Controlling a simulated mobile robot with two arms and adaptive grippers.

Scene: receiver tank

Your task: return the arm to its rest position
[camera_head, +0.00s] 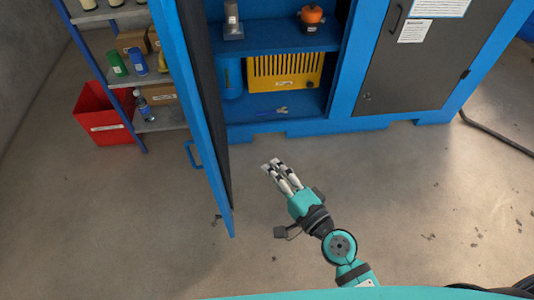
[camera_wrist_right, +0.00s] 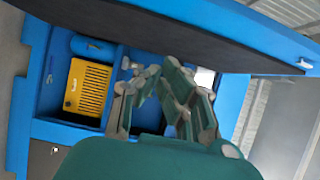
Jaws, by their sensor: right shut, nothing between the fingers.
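My right gripper (camera_head: 272,165) is shut and empty in the head view. It hangs over the open floor in front of the blue cabinet (camera_head: 385,118), to the right of the open door (camera_head: 195,95). In the right wrist view its fingers (camera_wrist_right: 165,85) point toward the cabinet opening, with the door (camera_wrist_right: 215,35) across the top of the picture. My left gripper does not show in either view.
The cabinet holds a yellow slotted unit (camera_head: 285,72), an orange-topped item (camera_head: 311,15) and a blue cylinder (camera_head: 230,78). A red bin (camera_head: 98,112) and a shelf rack (camera_head: 160,120) stand at left. The floor right of my arm is mostly clear.

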